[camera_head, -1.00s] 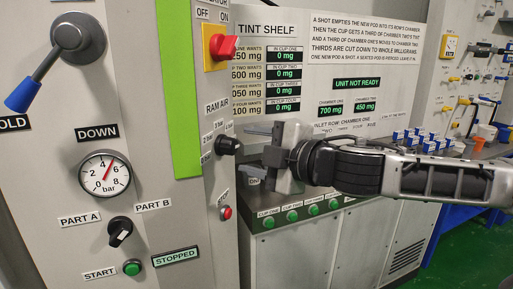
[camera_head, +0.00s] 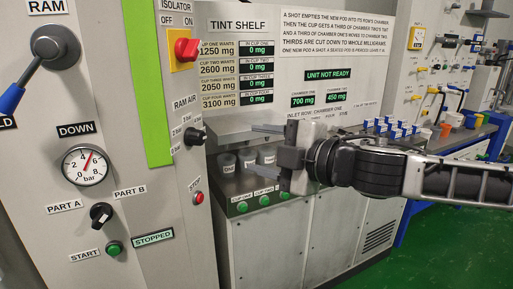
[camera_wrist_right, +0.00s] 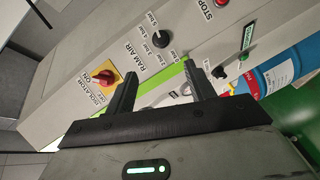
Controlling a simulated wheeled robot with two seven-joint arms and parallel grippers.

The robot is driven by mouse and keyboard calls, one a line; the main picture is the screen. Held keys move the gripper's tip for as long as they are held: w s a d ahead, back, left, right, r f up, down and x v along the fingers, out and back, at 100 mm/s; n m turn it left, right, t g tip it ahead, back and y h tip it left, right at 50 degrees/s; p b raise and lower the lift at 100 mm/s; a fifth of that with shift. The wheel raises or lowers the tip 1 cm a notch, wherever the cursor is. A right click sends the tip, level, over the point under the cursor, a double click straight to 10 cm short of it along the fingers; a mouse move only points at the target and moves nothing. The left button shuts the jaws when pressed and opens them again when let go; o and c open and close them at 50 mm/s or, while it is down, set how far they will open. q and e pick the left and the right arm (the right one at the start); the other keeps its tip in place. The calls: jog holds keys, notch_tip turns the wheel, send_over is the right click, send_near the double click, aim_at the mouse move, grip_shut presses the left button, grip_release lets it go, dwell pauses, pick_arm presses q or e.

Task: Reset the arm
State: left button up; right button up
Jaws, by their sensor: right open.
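My right arm comes in from the right in the head view. Its gripper (camera_head: 268,153) is open and empty, with its fingers pointing left in front of the tint shelf (camera_head: 222,139). It is to the right of the black RAM AIR knob (camera_head: 195,137) and apart from it. In the right wrist view the two fingers of the gripper (camera_wrist_right: 160,84) are spread with nothing between them. The RAM AIR knob (camera_wrist_right: 161,40) and the red isolator switch (camera_wrist_right: 104,77) lie beyond them. My left gripper is not in view.
Cups (camera_head: 227,163) stand on the shelf behind the gripper, partly hidden. A pressure gauge (camera_head: 85,165), a PART A/PART B selector (camera_head: 101,213) and a lit STOPPED sign (camera_head: 153,238) are on the left panel. A bench (camera_head: 455,141) with small pods stands at right. Green floor is clear.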

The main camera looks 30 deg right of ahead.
jog(key=a+f+m+g, duration=0.25)
jog(key=f+m, duration=0.45)
jog(key=f, duration=1.4)
jog(key=s+a+f+m+g+h, duration=0.1)
jog(key=s+a+f+m, duration=0.3)
jog(key=s+f, duration=0.4)
jog(key=s+a+f+m+g+h, duration=0.2)
jog(key=s+f, duration=0.6)
jog(key=f, duration=0.5)
jog(key=a+m, duration=0.1)
jog(key=m, duration=0.1)
jog(key=shift+s+a+f+m, duration=0.3)
jog(key=shift+a, duration=0.1)
